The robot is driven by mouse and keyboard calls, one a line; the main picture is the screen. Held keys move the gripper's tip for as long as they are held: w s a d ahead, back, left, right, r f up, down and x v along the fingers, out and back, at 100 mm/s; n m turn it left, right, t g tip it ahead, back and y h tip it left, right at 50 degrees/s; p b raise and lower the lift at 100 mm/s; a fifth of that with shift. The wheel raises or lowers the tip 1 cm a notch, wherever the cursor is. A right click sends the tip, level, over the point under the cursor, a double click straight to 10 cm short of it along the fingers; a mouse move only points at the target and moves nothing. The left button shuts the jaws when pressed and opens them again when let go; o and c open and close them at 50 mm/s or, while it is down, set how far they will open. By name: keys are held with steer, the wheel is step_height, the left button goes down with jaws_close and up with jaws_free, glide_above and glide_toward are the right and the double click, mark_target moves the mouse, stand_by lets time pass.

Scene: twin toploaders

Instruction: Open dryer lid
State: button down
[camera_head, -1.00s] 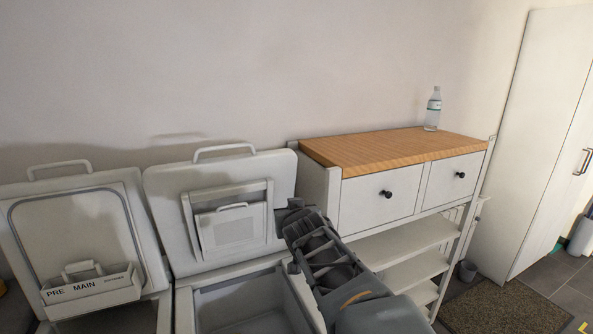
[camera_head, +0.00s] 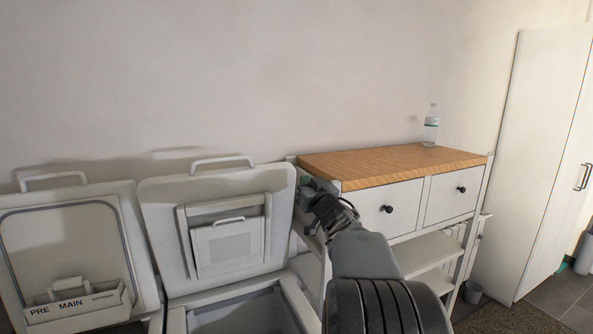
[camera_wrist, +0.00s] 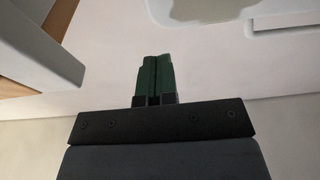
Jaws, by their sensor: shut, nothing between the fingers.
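The dryer lid (camera_head: 160,230) stands upright and open in the head view, with a handle (camera_head: 222,161) on its top edge and a framed filter panel (camera_head: 226,243) on its inner face. The open dryer tub (camera_head: 245,314) shows below it. My gripper (camera_head: 306,190) is just right of the lid's right edge, near the upper corner; I cannot tell whether it touches. In the wrist view, my green fingers (camera_wrist: 156,78) are closed together with nothing between them. A pale panel with a handle-like part (camera_wrist: 285,18) shows at the upper right there.
The washer lid (camera_head: 70,240) also stands open at the left, with a detergent drawer marked PRE and MAIN (camera_head: 80,302). A wood-topped cabinet (camera_head: 390,163) is close right of my gripper, with a bottle (camera_head: 431,127) on it. A tall white cupboard (camera_head: 540,150) stands far right.

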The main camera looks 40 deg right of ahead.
mark_target(294, 168)
steer(key=shift+p+x, duration=0.85)
steer(key=shift+x, duration=2.6)
